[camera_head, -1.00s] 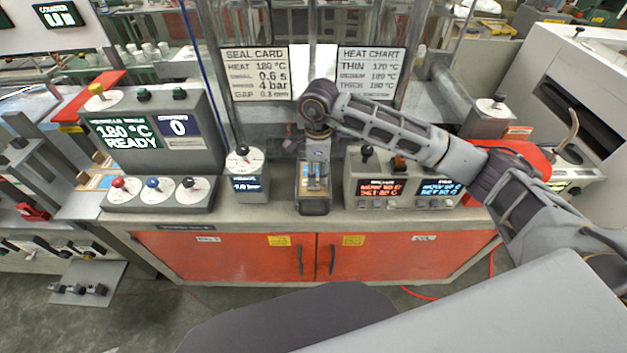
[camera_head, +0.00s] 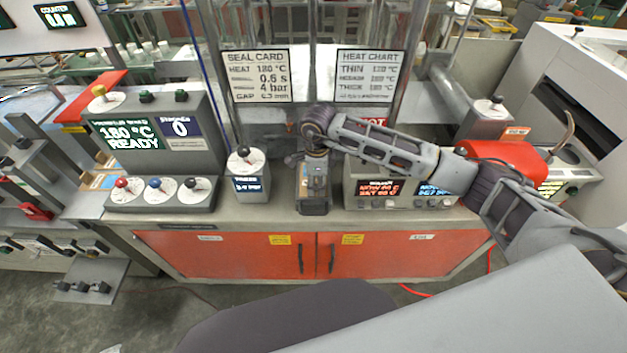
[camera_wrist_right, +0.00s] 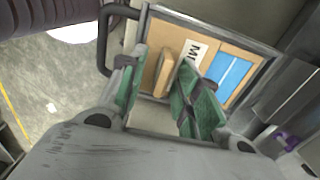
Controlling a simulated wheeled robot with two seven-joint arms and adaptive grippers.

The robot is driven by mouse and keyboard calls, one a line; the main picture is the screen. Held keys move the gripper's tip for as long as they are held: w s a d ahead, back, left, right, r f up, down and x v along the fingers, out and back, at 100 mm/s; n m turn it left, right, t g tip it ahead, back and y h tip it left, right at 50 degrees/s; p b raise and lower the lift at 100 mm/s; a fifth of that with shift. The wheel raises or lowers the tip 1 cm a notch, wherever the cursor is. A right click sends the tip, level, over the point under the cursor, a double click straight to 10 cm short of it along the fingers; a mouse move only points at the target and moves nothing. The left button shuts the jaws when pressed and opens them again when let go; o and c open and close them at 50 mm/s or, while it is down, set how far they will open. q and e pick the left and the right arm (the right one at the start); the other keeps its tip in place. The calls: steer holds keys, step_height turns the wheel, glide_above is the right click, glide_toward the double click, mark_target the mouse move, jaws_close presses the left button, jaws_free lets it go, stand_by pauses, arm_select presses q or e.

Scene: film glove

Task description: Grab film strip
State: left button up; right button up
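My right gripper (camera_head: 312,160) is over the small grey tray (camera_head: 313,205) at the front middle of the bench, and the arm partly hides the tray. In the right wrist view, the gripper (camera_wrist_right: 160,98) has its green-padded fingers apart. A tan block (camera_wrist_right: 166,72) shows between and just beyond the fingertips, over the tray (camera_wrist_right: 222,28). I cannot tell whether the fingers touch it. The tray also holds a white label (camera_wrist_right: 190,58) and a blue piece (camera_wrist_right: 232,72). I cannot clearly pick out a film strip. My left gripper is not in view.
A control box with a green screen (camera_head: 127,135) and a knob box (camera_head: 248,180) stand left of the tray. A box with red and blue displays (camera_head: 352,190) stands close on the right. The seal card (camera_head: 257,75) and heat chart (camera_head: 368,75) are behind.

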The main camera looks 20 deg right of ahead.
jaws_close()
steer(key=shift+r, duration=0.1)
stand_by(0.4)
steer(key=shift+r+b, duration=1.05)
steer(key=shift+r, duration=3.85)
